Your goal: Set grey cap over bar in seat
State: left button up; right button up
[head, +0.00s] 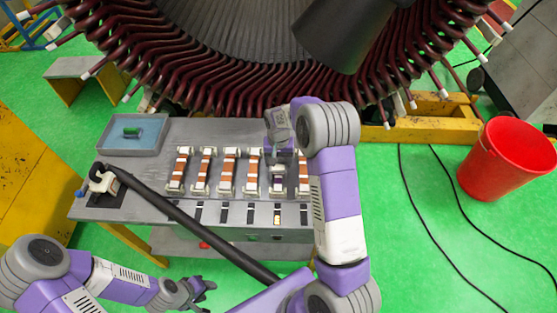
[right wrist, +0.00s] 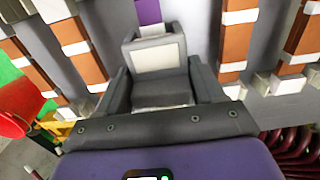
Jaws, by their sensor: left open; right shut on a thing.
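My right gripper (head: 279,158) hangs over the fifth seat from the left. It is shut on the grey cap (right wrist: 155,62), a dark grey block with a pale square face, gripped between the two fingers in the right wrist view. The cap is mostly hidden by the gripper in the head view. The bar and seat under it are largely covered, so I cannot tell whether the cap touches them. Copper bars with white bands lie in the neighbouring seats, such as one bar (head: 228,169) to the left. My left gripper (head: 198,289) is open and empty, low at the front.
A blue-lined tray (head: 153,145) with a green part stands at the back left of the grey table. A thick black rod (head: 190,223) slants across the front left. The large stator (head: 200,60) rises behind. A red bucket (head: 505,160) stands right.

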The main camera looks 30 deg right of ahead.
aim_at(279, 162)
jog(key=shift+f+b, duration=0.4)
jog(key=shift+f, duration=0.2)
jog(key=o, duration=1.2)
jog(key=shift+r, duration=0.1)
notch_tip(279, 162, up, 8)
jog(key=shift+f, duration=0.25)
